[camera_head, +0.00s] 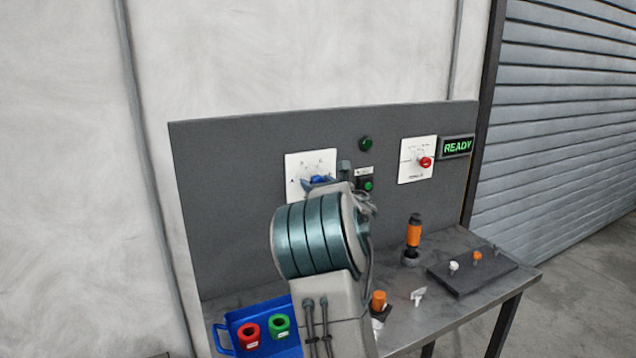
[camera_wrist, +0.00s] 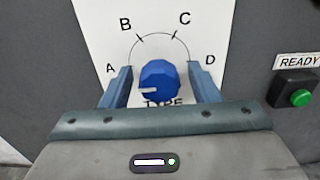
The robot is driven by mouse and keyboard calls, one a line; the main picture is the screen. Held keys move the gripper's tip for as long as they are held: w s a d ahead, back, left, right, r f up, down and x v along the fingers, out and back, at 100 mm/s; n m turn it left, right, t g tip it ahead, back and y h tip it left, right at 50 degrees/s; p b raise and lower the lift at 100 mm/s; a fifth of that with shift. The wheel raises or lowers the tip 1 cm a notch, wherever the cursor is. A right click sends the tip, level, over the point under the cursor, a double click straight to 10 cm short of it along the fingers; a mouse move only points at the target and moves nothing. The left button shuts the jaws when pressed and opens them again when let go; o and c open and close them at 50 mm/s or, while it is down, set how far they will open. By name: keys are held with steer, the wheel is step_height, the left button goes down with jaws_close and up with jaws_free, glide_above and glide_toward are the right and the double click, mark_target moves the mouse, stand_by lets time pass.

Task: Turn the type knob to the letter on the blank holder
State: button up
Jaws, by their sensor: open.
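The type knob (camera_wrist: 159,80) is a blue faceted knob on a white panel (camera_wrist: 88,22) marked A, B, C and D around an arc. Its white mark points left and slightly down, below the letter A. In the head view the blue knob (camera_head: 319,179) shows just above my arm. My gripper (camera_wrist: 161,86) is open, with one finger on each side of the knob; I cannot tell whether they touch it. I cannot tell for sure which thing is the blank holder, and no letter on one is readable.
A green button (camera_wrist: 300,97) labelled READY is right of the panel. A red knob (camera_head: 426,162) and a lit READY sign (camera_head: 457,147) are farther right. On the bench stand a blue tray (camera_head: 231,321) with red and green rings, an orange-handled tool (camera_head: 413,235) and a dark pegged board (camera_head: 485,279).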

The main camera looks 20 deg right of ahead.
steer(key=shift+c, duration=0.2)
steer(key=c, duration=0.9)
